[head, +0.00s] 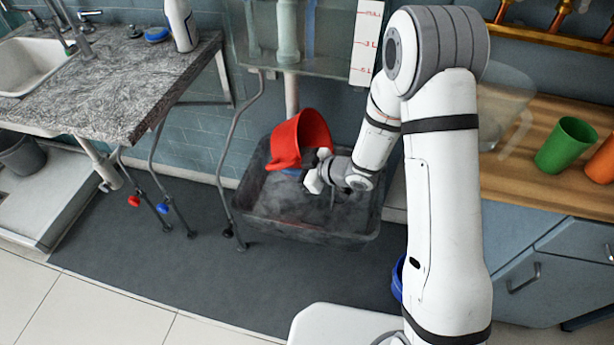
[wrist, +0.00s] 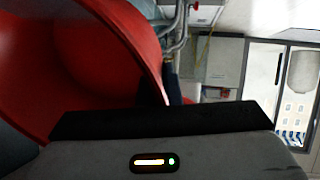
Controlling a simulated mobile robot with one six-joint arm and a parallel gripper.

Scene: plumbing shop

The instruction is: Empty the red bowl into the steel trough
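The red bowl (head: 290,142) is tilted well onto its side above the grey steel trough (head: 345,232). My gripper (head: 316,172) is at the bowl's lower right side and appears shut on its wall, holding it up. In the wrist view the red bowl (wrist: 85,60) fills the left, and its visible inside looks bare. A dark finger of my gripper (wrist: 165,118) crosses in front of its rim. The gripping contact itself is hidden. Part of the trough floor is hidden by the bowl and my wrist.
A clear tank (head: 310,40) with a level scale hangs behind the trough. A stone counter with a sink (head: 105,85) is at left. A wooden counter (head: 525,170) at right holds a green cup (head: 567,145) and an orange cup (head: 602,162).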

